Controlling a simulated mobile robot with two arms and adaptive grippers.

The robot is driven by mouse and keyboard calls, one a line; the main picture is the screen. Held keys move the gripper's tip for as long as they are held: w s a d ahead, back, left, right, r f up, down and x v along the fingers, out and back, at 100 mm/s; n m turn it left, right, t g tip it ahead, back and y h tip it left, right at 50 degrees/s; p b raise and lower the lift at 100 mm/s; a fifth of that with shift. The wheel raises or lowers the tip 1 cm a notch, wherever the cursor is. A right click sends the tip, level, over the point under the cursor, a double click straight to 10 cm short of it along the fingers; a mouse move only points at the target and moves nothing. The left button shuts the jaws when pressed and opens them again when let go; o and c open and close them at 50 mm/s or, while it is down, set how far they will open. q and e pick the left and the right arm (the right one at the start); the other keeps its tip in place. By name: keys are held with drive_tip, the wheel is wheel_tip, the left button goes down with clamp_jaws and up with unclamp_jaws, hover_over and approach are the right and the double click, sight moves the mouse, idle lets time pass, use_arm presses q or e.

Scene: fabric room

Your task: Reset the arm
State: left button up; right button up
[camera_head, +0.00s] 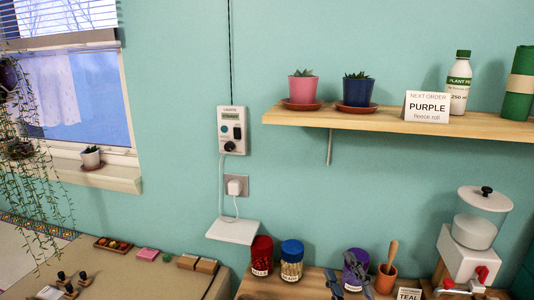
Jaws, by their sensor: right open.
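My right gripper (350,284) shows at the bottom edge, right of centre, with its dark fingers apart. It is open. Its fingers show in front of a purple jar (357,264) on the wooden counter and partly cover it. I cannot tell whether they touch the jar. The rest of my right arm is below the picture. My left gripper is not in view.
A red jar (262,252) and a blue-lidded jar (291,262) stand left of the gripper. A terracotta pot (386,278) with a wooden handle, a TEAL card (409,294) and a white dispenser (474,240) stand right. A wooden shelf (380,121) juts out above.

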drive_tip(key=s+d+f+m+g+h, duration=0.3)
drive_tip(key=s+d+f+m+g, duration=0.25)
drive_tip(key=f, duration=0.45)
drive_tip(key=s+d+f+m+g+h, duration=0.25)
drive_tip(key=s+f+m+g, duration=0.3)
drive_tip(key=s+f, duration=0.45)
drive_tip(key=s+a+f+m+g+y, duration=0.1)
drive_tip(key=s+f+g, duration=0.2)
drive_tip(key=s, duration=0.3)
drive_tip(key=s+a+f+g, duration=0.2)
drive_tip(key=s+f+g, duration=0.1)
drive_tip(key=s, duration=0.2)
wheel_tip(320, 180, down, 27)
drive_tip(key=s+g, duration=0.1)
drive_tip(key=s, duration=0.2)
drive_tip(key=s+d+f+g, duration=0.1)
drive_tip(key=s+d+f, duration=0.2)
drive_tip(key=s+f, duration=1.2)
drive_tip(key=shift+s, duration=0.35)
